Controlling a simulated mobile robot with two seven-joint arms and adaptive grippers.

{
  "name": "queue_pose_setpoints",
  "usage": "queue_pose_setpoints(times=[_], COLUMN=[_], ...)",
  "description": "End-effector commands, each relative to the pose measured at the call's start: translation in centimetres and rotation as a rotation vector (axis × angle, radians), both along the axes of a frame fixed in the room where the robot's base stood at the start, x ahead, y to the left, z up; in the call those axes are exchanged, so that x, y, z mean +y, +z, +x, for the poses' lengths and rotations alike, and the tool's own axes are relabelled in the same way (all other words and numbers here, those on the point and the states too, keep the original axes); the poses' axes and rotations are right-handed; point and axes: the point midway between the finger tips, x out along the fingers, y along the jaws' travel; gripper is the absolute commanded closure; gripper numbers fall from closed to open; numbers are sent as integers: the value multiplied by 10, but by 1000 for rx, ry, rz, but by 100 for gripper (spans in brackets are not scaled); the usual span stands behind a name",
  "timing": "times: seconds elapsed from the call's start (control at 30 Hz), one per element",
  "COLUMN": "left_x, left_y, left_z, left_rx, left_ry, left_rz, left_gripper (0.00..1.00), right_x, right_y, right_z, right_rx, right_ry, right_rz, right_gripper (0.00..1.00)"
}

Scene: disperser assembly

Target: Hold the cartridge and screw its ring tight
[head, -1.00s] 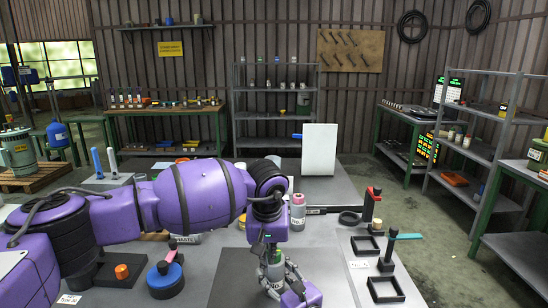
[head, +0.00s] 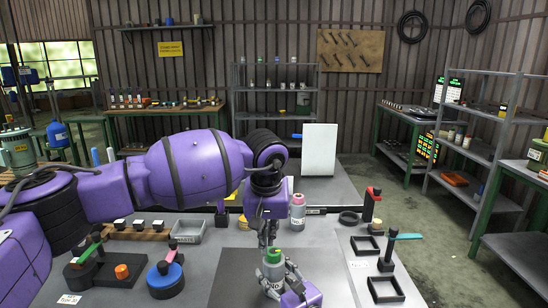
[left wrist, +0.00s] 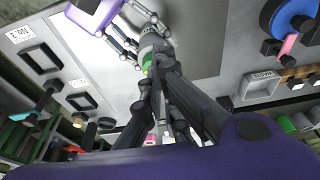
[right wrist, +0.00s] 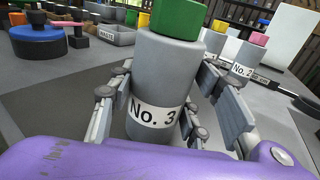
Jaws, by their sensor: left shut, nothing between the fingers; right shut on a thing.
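The cartridge is a grey cylinder labelled No. 3 (right wrist: 158,85) with a green ring (right wrist: 180,16) on its top. It stands upright in the head view (head: 272,270), its ring (head: 273,254) uppermost. My right gripper (head: 285,281) is shut on the cartridge body; its fingers lie on both sides in the right wrist view. My left gripper (head: 268,240) is above the ring, pointing down, shut and empty. In the left wrist view its fingers (left wrist: 160,88) end close to the green ring (left wrist: 147,66); contact cannot be told. How tightly the ring sits cannot be told.
A second cartridge, No. 2 (head: 297,208), with a pink top, stands behind. Black square frames (head: 384,288) and a stand with a teal bar (head: 388,255) are at right. A blue round fixture (head: 166,279) and a grey tray (head: 189,231) are at left.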

Motion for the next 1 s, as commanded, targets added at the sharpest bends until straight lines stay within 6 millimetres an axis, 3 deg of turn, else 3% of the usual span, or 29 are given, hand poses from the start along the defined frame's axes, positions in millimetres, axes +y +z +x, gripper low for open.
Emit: queue_pose_setpoints(times=[0.3,0.47,1.0], left_x=[-19,-18,-19], left_y=[8,3,-55], left_z=[-1,-1,-2], left_rx=[12,11,11], left_ry=[-1,0,0], left_rz=[-6,-4,-5], left_gripper=[100,100,100], right_x=[0,0,-1], right_y=[-3,-4,-4], right_z=[-1,-1,-1], right_rx=[5,5,6], right_ry=[0,0,0], right_rz=[-2,-2,-2], right_gripper=[99,99,99])
